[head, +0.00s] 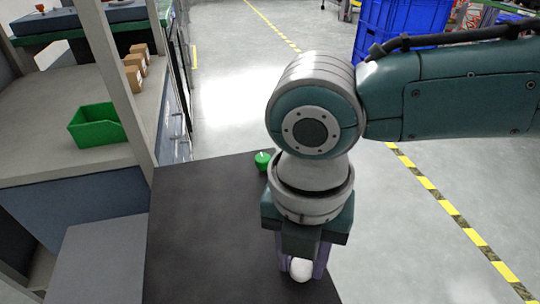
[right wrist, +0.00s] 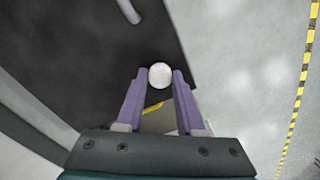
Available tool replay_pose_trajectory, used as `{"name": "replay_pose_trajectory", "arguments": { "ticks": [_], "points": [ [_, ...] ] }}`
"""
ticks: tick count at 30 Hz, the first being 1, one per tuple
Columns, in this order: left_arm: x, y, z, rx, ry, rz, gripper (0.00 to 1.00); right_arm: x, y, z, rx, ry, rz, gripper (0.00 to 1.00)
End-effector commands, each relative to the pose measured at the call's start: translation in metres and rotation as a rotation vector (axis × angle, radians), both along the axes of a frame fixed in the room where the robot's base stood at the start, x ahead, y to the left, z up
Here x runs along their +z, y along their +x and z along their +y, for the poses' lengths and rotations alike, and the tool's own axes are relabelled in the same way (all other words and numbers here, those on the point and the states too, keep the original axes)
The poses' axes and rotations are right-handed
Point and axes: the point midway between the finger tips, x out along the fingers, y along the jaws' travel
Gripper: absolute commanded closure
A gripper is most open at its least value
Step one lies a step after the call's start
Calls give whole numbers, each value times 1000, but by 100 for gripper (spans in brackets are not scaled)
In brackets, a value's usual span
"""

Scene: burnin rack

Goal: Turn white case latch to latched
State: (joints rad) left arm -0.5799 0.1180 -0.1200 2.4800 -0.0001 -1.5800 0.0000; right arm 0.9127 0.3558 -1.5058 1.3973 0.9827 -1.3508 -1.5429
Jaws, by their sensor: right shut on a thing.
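A white round knob (head: 301,270), which looks like the white latch, is between the purple fingers of my right gripper (head: 301,272). In the right wrist view the white knob (right wrist: 160,75) shows as a pale disc, with a fingertip of my right gripper (right wrist: 160,77) against each side. The gripper points down and is shut on the knob. The knob's turn angle cannot be read, and its base and the case are not clearly visible. My left gripper is out of view.
A black surface (head: 195,220) lies below, with a small green knob-like thing (head: 262,160) near its far edge. A green bin (head: 97,126) and several brown boxes (head: 133,79) stand on the left bench. Blue crates (head: 400,25) stand at the back. Floor at right is open.

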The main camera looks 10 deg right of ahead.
Motion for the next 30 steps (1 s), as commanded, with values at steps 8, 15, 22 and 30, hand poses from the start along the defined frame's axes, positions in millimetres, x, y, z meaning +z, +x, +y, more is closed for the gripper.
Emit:
{"name": "replay_pose_trajectory", "arguments": {
  "ticks": [8, 15, 22, 30],
  "points": [
    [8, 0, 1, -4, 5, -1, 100, 1, -1, 0, 261, 1, 1, 100],
    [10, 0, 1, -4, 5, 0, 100, 0, -1, 0, 465, 0, 0, 100],
    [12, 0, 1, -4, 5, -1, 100, 0, -1, 0, 606, 1, -1, 100],
    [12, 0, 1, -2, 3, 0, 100, 0, -1, 0, 691, 1, 0, 100]
  ]
}}
